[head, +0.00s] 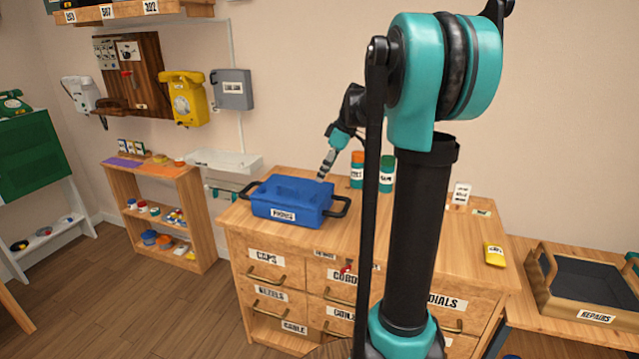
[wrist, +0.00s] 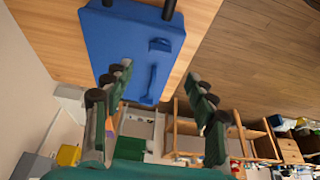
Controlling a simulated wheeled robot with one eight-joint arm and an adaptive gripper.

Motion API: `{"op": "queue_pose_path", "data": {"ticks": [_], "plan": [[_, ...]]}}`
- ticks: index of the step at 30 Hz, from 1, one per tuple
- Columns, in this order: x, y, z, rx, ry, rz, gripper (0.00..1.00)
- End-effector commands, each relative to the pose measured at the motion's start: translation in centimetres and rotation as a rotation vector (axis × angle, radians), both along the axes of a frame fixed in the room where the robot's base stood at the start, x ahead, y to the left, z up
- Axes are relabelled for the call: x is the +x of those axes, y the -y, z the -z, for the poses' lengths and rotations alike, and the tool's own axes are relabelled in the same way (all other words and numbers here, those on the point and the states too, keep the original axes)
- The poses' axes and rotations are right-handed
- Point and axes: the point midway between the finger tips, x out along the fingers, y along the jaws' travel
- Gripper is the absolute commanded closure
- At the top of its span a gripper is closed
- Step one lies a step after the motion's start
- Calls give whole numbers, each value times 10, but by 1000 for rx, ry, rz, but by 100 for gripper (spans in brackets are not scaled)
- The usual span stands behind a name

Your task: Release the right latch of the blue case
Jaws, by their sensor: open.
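The blue case (head: 288,196) sits closed on the wooden drawer cabinet, with a white label on its front and a black handle at each end. My gripper (head: 326,170) hangs over its back right part. In the wrist view, the case (wrist: 125,45) fills the top centre, and my gripper (wrist: 162,82) is open, its fingers apart with nothing between them. Two raised blue pieces show on the case: a short bracket (wrist: 160,45) and a longer bar (wrist: 151,82). I cannot tell which is the right latch. Whether a finger touches the case is unclear.
The cabinet top (head: 430,240) has free room right of the case. Orange and green cans (head: 357,170) stand behind it. A yellow packet (head: 494,255) lies at the right edge. A wooden repairs tray (head: 590,295) is further right. My arm hides part of the cabinet.

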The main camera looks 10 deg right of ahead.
Motion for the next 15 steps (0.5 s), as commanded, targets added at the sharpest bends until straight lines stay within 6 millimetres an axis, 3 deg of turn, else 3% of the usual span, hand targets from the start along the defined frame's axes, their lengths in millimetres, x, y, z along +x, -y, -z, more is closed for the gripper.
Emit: {"op": "queue_pose_path", "data": {"ticks": [6, 15], "plan": [[-4, 8, -20, 0, 0, 1, 43], [-5, 8, -23, 0, 0, 0, 43]]}}
